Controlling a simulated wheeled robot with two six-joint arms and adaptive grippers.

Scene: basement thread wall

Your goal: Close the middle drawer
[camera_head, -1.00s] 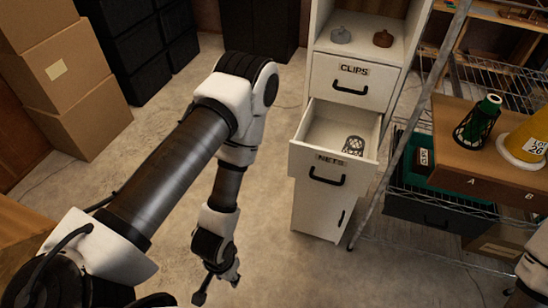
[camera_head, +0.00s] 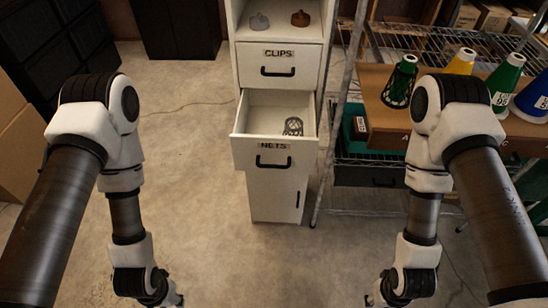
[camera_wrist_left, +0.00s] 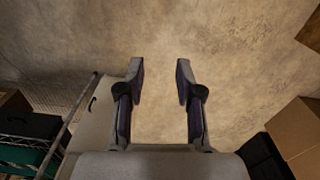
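The middle drawer (camera_head: 273,154), labelled NETS, is pulled out of the white cabinet (camera_head: 276,193) in the head view. My left gripper (camera_wrist_left: 160,75) is open and empty above bare floor in the left wrist view. In the head view my left arm hangs at the left, apart from the cabinet. My right arm hangs at the right; its gripper (camera_head: 374,300) is at the bottom edge, its fingers mostly hidden.
A wire shelf (camera_head: 348,158) stands right of the cabinet, with a wooden board (camera_head: 385,128) bearing several thread cones. Brown boxes (camera_head: 18,150) and black cabinets (camera_head: 50,50) stand at the left. The floor (camera_head: 215,245) in front of the cabinet is clear.

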